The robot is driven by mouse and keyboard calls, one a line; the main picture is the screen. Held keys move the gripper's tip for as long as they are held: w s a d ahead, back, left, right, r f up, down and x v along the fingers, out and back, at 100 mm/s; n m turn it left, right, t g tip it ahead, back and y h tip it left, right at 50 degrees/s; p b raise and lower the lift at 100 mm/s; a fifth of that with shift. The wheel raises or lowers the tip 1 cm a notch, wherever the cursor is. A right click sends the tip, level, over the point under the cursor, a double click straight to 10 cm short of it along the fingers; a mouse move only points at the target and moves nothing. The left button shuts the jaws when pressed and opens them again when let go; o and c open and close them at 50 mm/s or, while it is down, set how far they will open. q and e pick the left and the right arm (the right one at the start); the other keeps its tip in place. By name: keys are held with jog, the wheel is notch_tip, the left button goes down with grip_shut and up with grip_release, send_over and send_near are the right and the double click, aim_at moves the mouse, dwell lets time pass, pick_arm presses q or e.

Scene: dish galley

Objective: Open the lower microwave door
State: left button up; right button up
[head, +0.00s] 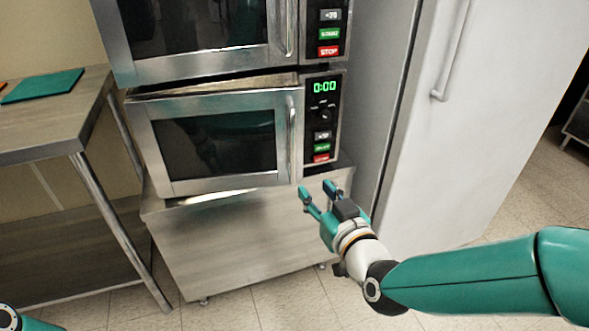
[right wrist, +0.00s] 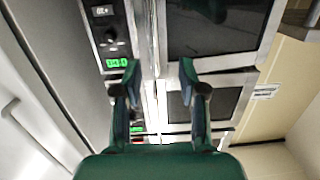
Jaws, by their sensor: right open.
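The lower microwave (head: 225,185) is a steel box with a dark window and an upright bar handle (head: 291,135) at the door's right edge. I cannot tell whether its door is fully shut or slightly ajar. In the right wrist view, the scene is upside down, with the lower door's window (right wrist: 215,35) and handle (right wrist: 151,35) at the top. My right gripper (head: 317,190) is open and empty, below and right of the handle, apart from it in the head view. It also shows in the right wrist view (right wrist: 160,88). My left gripper is out of view.
The upper microwave (head: 200,65) is directly above. The control panel (head: 323,115) shows 0:00 right of the lower door. A steel stand (head: 240,240) supports it. A side table (head: 60,130) with a teal board (head: 42,86) stands left, a white fridge (head: 470,130) right.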

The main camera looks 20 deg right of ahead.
aim_at(294, 141)
pick_arm(q)
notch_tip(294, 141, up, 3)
jog(key=p, duration=0.4)
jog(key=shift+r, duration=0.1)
pick_arm(e)
jog(key=shift+t, duration=0.6)
jog(key=w, duration=0.5)
jog(key=w+r, duration=0.1)
jog(key=w, duration=0.4)
jog(key=w+r, duration=0.1)
jog(key=w, duration=0.5)
jog(key=shift+r, duration=0.1)
grip_shut()
